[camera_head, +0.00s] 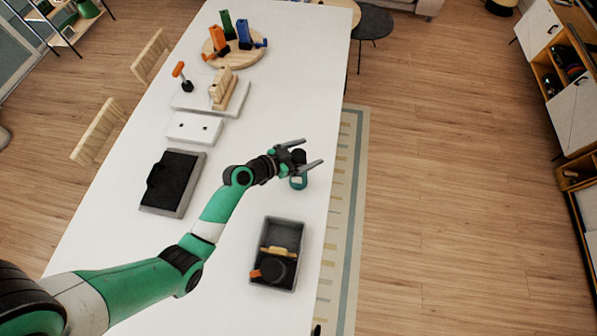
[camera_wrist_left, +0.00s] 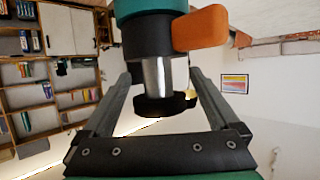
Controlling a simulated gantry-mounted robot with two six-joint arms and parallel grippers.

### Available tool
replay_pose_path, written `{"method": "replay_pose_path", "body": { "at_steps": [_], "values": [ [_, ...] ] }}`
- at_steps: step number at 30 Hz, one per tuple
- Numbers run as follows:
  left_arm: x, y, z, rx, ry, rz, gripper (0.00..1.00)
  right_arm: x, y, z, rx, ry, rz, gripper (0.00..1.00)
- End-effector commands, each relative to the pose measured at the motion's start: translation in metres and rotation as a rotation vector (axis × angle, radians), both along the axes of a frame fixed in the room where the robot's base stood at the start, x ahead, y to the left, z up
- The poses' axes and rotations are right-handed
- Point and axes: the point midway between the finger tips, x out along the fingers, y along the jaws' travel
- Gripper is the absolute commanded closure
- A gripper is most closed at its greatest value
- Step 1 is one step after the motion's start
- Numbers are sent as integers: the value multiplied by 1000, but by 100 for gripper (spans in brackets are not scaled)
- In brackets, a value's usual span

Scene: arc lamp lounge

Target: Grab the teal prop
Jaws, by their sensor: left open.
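The teal prop (camera_head: 299,183) stands on the white table near its right edge, below my left gripper (camera_head: 312,152). In the wrist view the prop's silver neck (camera_wrist_left: 158,75) shows between my left gripper's (camera_wrist_left: 161,76) two fingers, which are spread apart. A black disc, a black collar, an orange lever (camera_wrist_left: 203,28) and a teal end also show there. I cannot tell whether a finger touches the prop. In the head view the gripper covers part of it.
A grey bin (camera_head: 262,222) holding black and orange items stands nearer on the white table (camera_head: 235,170). A black tray (camera_head: 190,158), a white block with holes (camera_head: 193,128) and a round wooden board (camera_head: 257,58) with upright coloured tools are on the left and at the back.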

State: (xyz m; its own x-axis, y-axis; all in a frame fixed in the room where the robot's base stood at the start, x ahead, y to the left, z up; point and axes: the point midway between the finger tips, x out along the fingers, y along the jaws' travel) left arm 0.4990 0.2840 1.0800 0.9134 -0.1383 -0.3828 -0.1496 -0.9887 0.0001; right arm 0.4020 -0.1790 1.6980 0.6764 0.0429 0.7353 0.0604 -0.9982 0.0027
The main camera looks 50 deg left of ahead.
Motion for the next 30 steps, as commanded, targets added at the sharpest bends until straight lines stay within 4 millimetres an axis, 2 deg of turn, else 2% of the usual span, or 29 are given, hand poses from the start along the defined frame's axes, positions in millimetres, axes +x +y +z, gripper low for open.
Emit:
{"method": "replay_pose_path", "body": {
  "at_steps": [4,19,20,30],
  "values": [
    [0,0,0,0,0,0,8,0,0,0,0,0,0,38],
    [-1,0,0,0,0,0,98,0,0,0,0,0,0,38],
    [-1,0,0,0,0,0,100,0,0,0,0,0,0,38],
    [0,0,2,1,-4,1,100,0,0,0,0,0,0,38]
  ]
}}
